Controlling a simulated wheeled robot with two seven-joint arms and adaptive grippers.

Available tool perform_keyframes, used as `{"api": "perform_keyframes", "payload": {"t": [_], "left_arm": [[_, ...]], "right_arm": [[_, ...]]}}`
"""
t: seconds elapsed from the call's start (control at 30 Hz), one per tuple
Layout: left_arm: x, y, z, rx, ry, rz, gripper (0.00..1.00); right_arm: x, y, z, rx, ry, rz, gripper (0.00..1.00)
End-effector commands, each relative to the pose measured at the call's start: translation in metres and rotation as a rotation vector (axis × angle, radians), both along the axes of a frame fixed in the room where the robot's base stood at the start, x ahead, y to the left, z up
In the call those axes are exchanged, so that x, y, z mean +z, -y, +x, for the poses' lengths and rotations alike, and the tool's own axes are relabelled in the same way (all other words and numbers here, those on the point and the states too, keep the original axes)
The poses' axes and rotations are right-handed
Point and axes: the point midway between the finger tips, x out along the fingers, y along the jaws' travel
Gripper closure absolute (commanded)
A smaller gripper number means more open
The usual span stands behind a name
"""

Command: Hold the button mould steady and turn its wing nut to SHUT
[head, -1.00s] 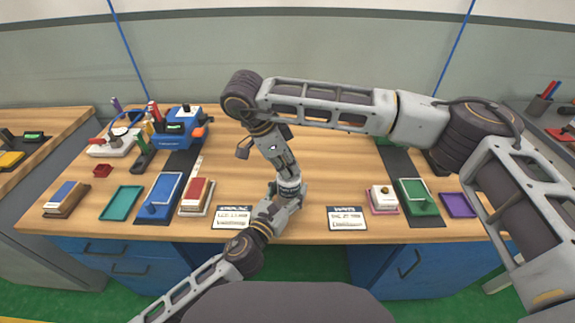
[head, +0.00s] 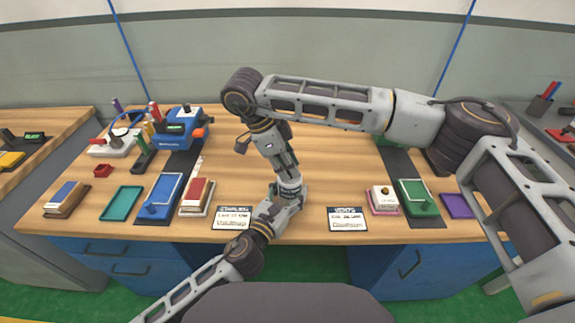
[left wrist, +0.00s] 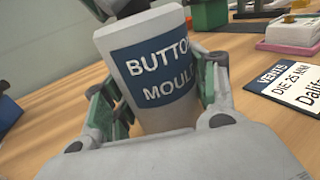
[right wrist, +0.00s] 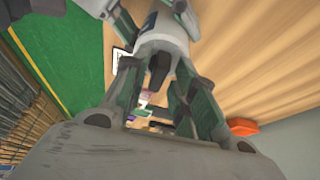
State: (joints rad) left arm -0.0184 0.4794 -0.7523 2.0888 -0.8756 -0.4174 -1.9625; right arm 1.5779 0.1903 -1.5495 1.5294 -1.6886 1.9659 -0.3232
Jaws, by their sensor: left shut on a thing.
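The button mould (left wrist: 155,70) is a pale upright cylinder with a blue label reading "BUTTON MOULD", partly cut off. My left gripper (head: 285,203) is shut around its sides near the front edge of the bench. My right gripper (head: 287,178) points down from above, over the top of the mould. In the right wrist view the mould (right wrist: 165,30) lies beyond the fingers, and a dark piece, perhaps a wing of the wing nut (right wrist: 159,70), shows between them. These fingers stand apart. The rest of the nut and any SHUT mark are hidden.
A "STAPLES" card (head: 232,218) lies left of the mould and a "VENTS" card (head: 347,219) right of it. A blue tray (head: 160,197), a teal tray (head: 121,203) and a green device (head: 417,197) stand farther out. The bench behind the mould is mostly clear.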

Motion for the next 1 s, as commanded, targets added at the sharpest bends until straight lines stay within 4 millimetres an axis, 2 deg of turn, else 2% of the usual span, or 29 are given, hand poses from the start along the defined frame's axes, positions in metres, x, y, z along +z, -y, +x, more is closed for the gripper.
{"api": "perform_keyframes", "payload": {"t": [0.37, 0.53, 1.0], "left_arm": [[0.003, -0.001, 0.001, 0.002, 0.004, -0.002, 0.88], [0.003, -0.001, 0.001, 0.002, 0.004, -0.002, 0.88], [0.003, -0.001, 0.001, 0.002, 0.004, -0.002, 0.88]], "right_arm": [[0.000, 0.000, 0.000, 0.000, -0.002, -0.001, 0.66], [0.007, -0.003, 0.000, 0.001, -0.001, -0.001, 0.66], [0.055, -0.022, -0.001, 0.001, 0.002, -0.002, 0.66]]}}
